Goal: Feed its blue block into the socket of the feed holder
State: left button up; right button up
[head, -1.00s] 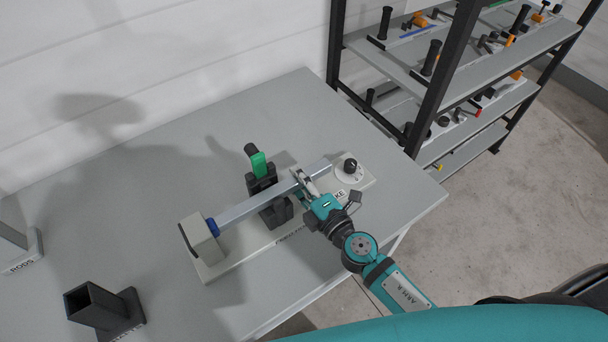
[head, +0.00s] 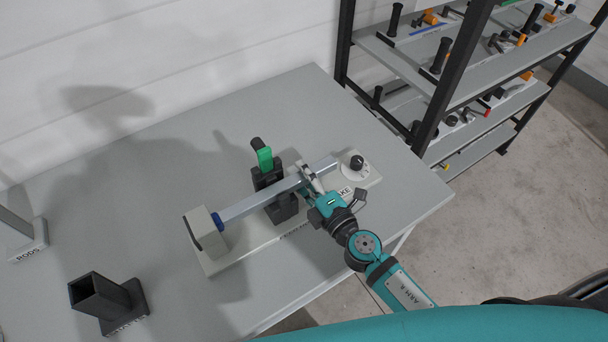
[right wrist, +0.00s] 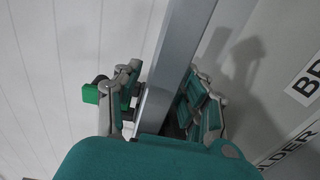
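The feed holder (head: 262,249) is a long pale base on the table, with a box-shaped end block (head: 204,233) at its left end. A grey square rod (head: 250,202) lies along it through a dark clamp (head: 279,213) with a green-and-black handle (head: 264,157). The blue block (head: 218,222) is on the rod's left end, against the end block; how deep it sits in the socket is hidden. My right gripper (head: 309,177) is shut on the rod, right of the clamp; the right wrist view shows the rod (right wrist: 175,70) between its fingers. My left gripper is not in view.
A black knob (head: 356,161) stands at the base's right end. A dark open square tube (head: 97,297) stands at the lower left, and a stand labelled RODS (head: 29,250) is at the left edge. A shelf rack (head: 470,90) stands behind right. The table behind the holder is clear.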

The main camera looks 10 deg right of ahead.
jog(key=shift+o, duration=0.5)
jog(key=shift+f, duration=0.1)
jog(key=shift+s+d, duration=0.1)
jog(key=shift+s, duration=0.15)
jog(key=v, duration=1.1)
jog(key=shift+s, duration=0.25)
jog(key=shift+d, duration=0.1)
